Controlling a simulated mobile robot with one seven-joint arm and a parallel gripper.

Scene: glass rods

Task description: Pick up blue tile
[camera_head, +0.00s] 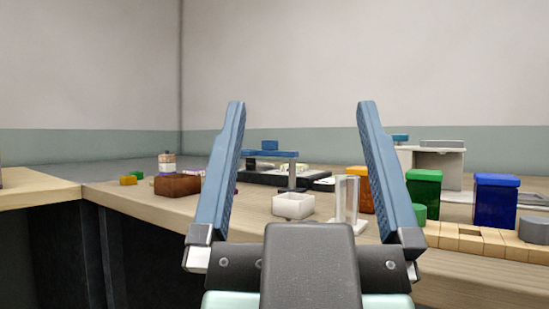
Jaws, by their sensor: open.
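My gripper (301,104) is open and empty in the foreground, its two blue fingers pointing up and spread wide. A small blue block (270,145), which looks like the blue tile, sits on a raised blue platform (272,154) beyond and between the fingers. A flat teal-blue piece (400,137) lies on a white stand (442,169) at the right; I cannot tell which of the two is the tile. Neither is touched by the gripper. The left finger hides part of the table near the platform.
A white open box (293,206) and a clear upright piece (347,198) stand on the wooden table (140,200). A brown box (178,184) is at the left. Orange, green (424,190) and blue (495,200) containers stand at the right behind wooden blocks (475,242).

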